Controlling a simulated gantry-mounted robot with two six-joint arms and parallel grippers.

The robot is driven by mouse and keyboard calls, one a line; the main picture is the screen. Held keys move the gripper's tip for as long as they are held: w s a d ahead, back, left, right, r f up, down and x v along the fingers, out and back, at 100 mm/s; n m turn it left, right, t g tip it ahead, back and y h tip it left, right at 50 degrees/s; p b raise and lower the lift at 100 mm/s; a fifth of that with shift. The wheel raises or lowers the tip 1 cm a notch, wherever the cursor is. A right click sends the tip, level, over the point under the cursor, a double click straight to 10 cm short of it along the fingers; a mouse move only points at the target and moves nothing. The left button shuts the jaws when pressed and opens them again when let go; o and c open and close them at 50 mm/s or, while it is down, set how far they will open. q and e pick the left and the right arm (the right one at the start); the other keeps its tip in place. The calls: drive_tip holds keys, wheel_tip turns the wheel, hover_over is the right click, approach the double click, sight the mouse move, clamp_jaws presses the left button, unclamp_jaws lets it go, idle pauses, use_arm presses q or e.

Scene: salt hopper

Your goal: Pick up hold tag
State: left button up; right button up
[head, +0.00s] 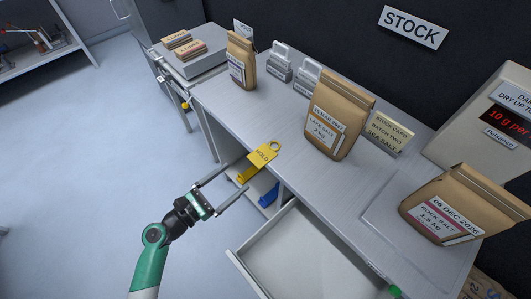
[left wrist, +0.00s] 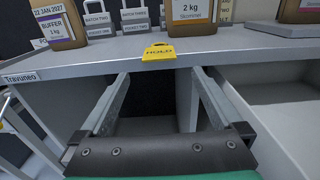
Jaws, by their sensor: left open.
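The hold tag (head: 263,157) is yellow with the word HOLD and a ring at its far end. It lies at the front edge of the bench top, and it also shows in the left wrist view (left wrist: 159,52), straight ahead beyond the fingers. My left gripper (head: 221,186) is open and empty, in front of the bench and short of the tag. In the left wrist view its two fingers (left wrist: 158,88) point toward the bench edge, below the tag. My right gripper is in neither view.
An open, empty drawer (head: 300,255) juts out at the front. Beside it is an open compartment with a yellow thing and a blue thing (head: 270,195). Grey padlock-shaped blocks (head: 281,62) stand behind.

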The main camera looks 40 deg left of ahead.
sight(266, 153)
use_arm(q)
drive_tip(key=w+b, duration=0.2)
drive_tip(key=w, duration=0.6)
drive_tip(key=shift+d, duration=0.35)
drive_tip(key=shift+s, duration=0.15)
drive_tip(key=shift+c, duration=0.4)
drive_tip(key=c, duration=1.2)
